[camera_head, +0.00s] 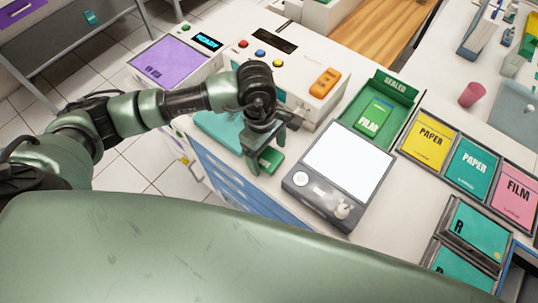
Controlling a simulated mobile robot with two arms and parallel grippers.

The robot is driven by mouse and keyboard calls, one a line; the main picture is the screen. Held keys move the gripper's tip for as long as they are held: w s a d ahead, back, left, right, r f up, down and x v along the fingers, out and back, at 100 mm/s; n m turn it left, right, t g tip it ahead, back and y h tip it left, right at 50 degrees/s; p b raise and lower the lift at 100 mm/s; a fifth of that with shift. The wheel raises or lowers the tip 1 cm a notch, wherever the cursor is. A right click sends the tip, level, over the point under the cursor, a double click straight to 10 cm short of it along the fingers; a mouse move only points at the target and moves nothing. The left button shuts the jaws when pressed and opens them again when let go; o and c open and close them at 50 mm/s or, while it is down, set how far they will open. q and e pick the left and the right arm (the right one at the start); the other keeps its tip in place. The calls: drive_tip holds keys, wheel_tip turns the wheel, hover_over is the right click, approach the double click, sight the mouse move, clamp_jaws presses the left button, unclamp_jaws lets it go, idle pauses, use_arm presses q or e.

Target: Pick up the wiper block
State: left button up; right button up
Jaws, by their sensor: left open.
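A small green block (269,159), which I take to be the wiper block, lies on the white counter at the left edge of the light panel. My left gripper (265,151) points down over it, open, with one finger on the near left side and the other toward the far right. The gripper hides part of the block, and I cannot tell whether the fingers touch it. My right gripper is not in view.
A grey light panel (349,163) with knobs stands close right of the gripper. A teal mat (217,129) lies to its left. A white machine with an orange block (325,82) stands behind. A green tray (397,87) and labelled PAPER and FILM packets lie to the right.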

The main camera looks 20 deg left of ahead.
sight(268, 157)
use_arm(q)
drive_tip(key=shift+f, duration=0.25)
drive_tip(key=c, duration=1.5)
drive_tip(key=shift+r, duration=0.15)
drive_tip(key=shift+r+b, duration=2.05)
drive_tip(key=shift+r, duration=7.85)
